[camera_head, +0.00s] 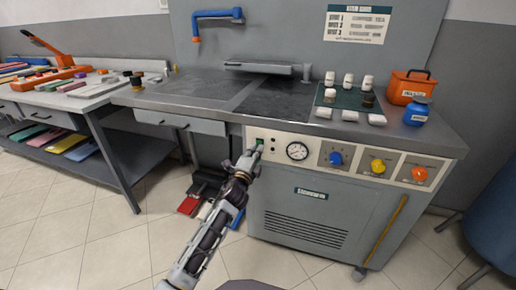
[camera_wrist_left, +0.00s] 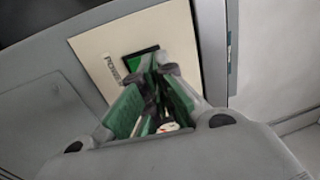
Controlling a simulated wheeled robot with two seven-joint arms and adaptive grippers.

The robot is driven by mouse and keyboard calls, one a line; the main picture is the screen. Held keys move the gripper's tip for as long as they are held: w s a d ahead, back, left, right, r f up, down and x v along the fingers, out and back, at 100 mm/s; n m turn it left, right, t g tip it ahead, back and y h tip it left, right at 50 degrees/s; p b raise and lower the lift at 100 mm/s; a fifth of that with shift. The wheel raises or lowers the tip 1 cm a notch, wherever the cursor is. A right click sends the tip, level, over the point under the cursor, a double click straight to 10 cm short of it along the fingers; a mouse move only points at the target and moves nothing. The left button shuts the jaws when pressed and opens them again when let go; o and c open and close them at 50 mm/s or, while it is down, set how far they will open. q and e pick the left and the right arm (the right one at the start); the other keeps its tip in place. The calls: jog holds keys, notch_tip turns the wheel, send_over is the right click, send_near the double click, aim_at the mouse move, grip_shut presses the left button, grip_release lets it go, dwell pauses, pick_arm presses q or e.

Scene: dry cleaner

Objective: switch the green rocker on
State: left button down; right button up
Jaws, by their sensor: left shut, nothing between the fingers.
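The green rocker (camera_head: 260,142) sits at the left end of the cream control panel on the front of the grey steam table. In the left wrist view the green rocker (camera_wrist_left: 150,62) shows in a black frame beside a "POWER" label, partly covered by my fingertips. My left gripper (camera_head: 251,158) is shut and empty, with its tips right at the rocker; it also shows in the left wrist view (camera_wrist_left: 154,75). I cannot tell whether the tips touch the rocker, or which way it is tipped. My right gripper is not in view.
Right of the rocker are a dial gauge (camera_head: 297,151) and blue (camera_head: 336,158), yellow (camera_head: 378,166) and orange (camera_head: 419,173) knobs. Several white bottles stand on a green mat (camera_head: 336,97) on the tabletop. An orange box (camera_head: 410,86) and blue container (camera_head: 416,112) stand at the right.

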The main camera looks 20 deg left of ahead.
pick_arm(q)
jog(key=shift+w, duration=0.65)
jog(key=shift+w+r, duration=0.15)
jog(key=shift+w, duration=0.35)
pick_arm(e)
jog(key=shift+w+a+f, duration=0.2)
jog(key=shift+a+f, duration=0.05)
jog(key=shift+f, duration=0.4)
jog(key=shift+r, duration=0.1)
pick_arm(q)
jog(key=shift+r, duration=0.1)
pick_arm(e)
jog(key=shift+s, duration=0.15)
